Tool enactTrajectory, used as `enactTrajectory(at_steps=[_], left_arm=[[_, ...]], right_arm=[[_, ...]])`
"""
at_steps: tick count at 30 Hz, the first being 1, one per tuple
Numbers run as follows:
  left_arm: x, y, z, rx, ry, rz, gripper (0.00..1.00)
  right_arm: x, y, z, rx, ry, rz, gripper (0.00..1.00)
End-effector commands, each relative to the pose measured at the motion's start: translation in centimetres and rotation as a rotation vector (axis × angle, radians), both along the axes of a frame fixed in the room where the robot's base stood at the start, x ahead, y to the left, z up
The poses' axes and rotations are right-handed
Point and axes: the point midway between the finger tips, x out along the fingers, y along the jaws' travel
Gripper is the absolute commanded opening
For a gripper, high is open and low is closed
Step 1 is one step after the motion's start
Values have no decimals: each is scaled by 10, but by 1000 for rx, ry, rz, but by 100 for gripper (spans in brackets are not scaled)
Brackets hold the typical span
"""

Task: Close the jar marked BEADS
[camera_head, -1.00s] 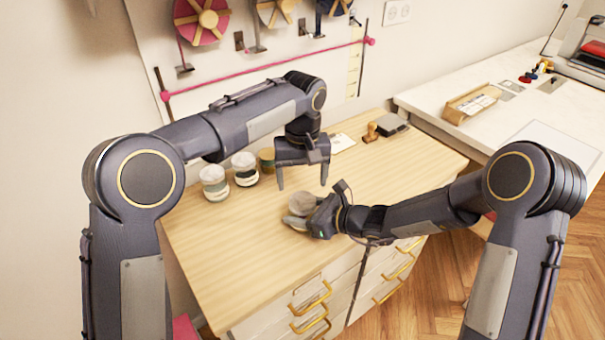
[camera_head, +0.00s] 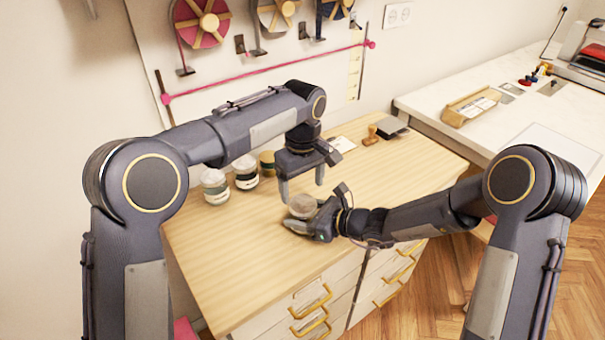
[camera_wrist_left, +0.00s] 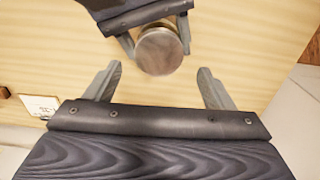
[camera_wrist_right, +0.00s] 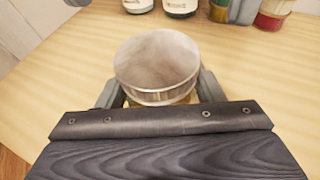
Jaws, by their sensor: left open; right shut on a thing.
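A jar with a round grey-brown top (camera_head: 303,206) stands upright on the wooden worktop. My right gripper (camera_head: 299,222) is shut around its side. The top fills the middle of the right wrist view (camera_wrist_right: 157,62) and looks like a flat disc with a lighter ribbed rim. No label on this jar shows, so I cannot read its marking. My left gripper (camera_head: 302,192) is open and empty above the jar, fingers pointing down. In the left wrist view, the jar's top (camera_wrist_left: 159,50) lies just beyond the gap between the left fingertips (camera_wrist_left: 160,75).
Several labelled jars (camera_head: 214,187) stand at the back left of the worktop (camera_head: 240,245). A stamp (camera_head: 371,135), a dark pad (camera_head: 392,128) and a card (camera_head: 342,144) lie at the back right. The front left of the worktop is clear.

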Motion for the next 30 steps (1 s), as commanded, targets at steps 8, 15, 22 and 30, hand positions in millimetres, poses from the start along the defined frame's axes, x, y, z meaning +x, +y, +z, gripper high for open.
enactTrajectory(at_steps=[8,15,22,30], left_arm=[[0,0,-39,0,1,-1,76],[0,0,-47,-1,-1,-1,76],[0,0,-47,-1,-1,-1,71],[0,0,-47,0,0,-1,36]], right_arm=[[0,0,0,0,0,0,0],[0,0,0,0,0,0,0],[0,0,0,0,0,0,0],[0,0,0,0,0,-1,0]])
